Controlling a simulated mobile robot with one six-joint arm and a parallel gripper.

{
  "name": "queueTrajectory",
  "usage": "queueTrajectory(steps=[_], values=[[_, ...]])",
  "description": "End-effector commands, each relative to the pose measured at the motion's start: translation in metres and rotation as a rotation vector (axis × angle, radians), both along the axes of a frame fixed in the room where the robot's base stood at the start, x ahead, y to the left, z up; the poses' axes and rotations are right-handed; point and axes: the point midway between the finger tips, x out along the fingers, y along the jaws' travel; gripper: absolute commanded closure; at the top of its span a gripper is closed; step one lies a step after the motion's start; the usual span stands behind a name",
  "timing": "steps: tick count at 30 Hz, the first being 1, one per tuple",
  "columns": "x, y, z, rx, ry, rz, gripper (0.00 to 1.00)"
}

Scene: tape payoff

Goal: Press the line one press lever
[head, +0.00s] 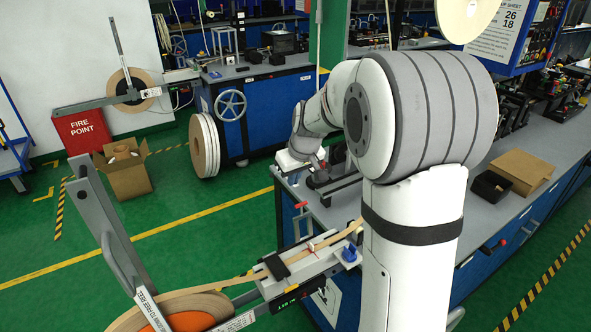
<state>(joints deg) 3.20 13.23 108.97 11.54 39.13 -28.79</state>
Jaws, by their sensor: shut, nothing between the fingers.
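I cannot tell for sure which part is the line one press lever. A small red-tipped part (311,248) stands on the pale splice plate (325,262) at the lower middle. A black pad (276,267) and a blue block (349,253) are also on this unit, and brown tape runs across it. A green-lit display (287,302) is on its front. My arm reaches away to the bench's far left corner. My gripper (318,163) is small there, shut and empty, beside a dark bench fixture (338,182). Whether it touches the fixture is unclear.
A tape reel (180,312) on a grey arm stands at lower left. The grey bench (520,160) holds a black bin (491,187) and a brown carton (521,171). A blue cabinet (262,110) stands behind.

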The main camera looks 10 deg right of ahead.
Motion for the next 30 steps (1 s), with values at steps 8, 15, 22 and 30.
queueTrajectory(steps=[8, 15, 22, 30], values=[[0.007, 0.002, -0.042, 0.000, 0.000, -0.001, 1.00], [-0.019, -0.006, -0.044, 0.000, 0.001, 0.000, 1.00], [-0.023, -0.007, -0.045, -0.001, -0.001, 0.002, 1.00], [-0.022, -0.005, -0.045, 0.000, -0.003, 0.003, 1.00]])
